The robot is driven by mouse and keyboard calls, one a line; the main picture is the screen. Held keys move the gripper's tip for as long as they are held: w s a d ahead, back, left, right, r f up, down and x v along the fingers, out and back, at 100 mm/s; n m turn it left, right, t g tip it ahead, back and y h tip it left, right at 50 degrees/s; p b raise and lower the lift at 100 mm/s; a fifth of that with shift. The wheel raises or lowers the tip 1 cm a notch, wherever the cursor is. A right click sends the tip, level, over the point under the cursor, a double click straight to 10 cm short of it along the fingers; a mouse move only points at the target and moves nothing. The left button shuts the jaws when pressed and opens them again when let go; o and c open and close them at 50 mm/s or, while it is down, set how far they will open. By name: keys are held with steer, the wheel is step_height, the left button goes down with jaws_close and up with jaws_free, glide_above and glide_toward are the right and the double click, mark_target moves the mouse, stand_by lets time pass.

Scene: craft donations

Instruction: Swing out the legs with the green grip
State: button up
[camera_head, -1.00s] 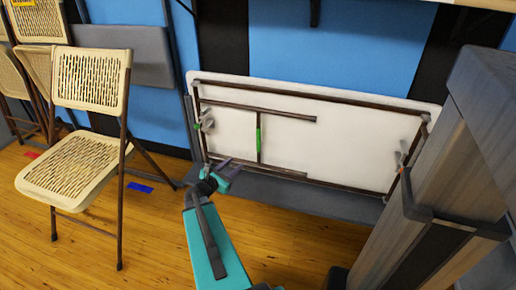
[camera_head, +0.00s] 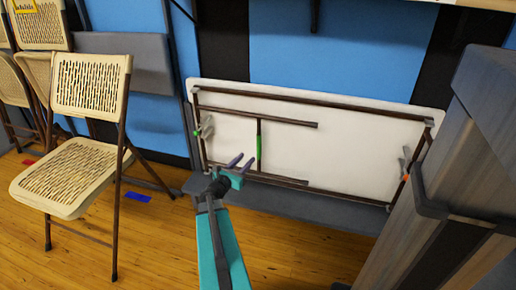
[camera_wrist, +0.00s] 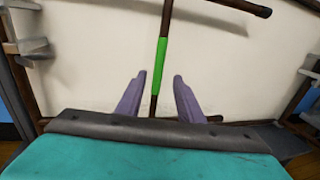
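A folded white table (camera_head: 360,148) stands on its long edge against the blue wall, its underside facing me. Its brown folded legs lie flat against it, and a green grip (camera_head: 258,146) is on the upright crossbar between the leg tubes. In the wrist view the green grip (camera_wrist: 160,66) is ahead, in line with the gap between my fingers. My gripper (camera_head: 240,163) is open, its purple fingers on either side of the bar's line just below the green grip; the wrist view shows my gripper (camera_wrist: 159,95) empty. I cannot tell how far the fingertips are from the bar.
A beige folding chair (camera_head: 78,160) stands open at the left, with more chairs behind it. A wooden-sided post or cabinet (camera_head: 420,225) stands close at the right. Bare wooden floor (camera_head: 160,245) lies in front of the table.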

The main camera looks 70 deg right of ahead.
mark_target(258, 146)
steer(key=d+b, duration=0.1)
steer(key=d, duration=0.2)
steer(key=s+d+b, duration=0.1)
steer(key=d, duration=0.3)
steer(key=d+b, duration=0.1)
steer(key=d, duration=0.3)
steer(key=shift+s+d+f, duration=0.1)
steer(key=shift+s+d, duration=0.05)
steer(key=shift+s, duration=0.2)
steer(key=shift+s+d, duration=0.15)
steer(key=shift+d, duration=0.6)
steer(key=shift+c, duration=0.3)
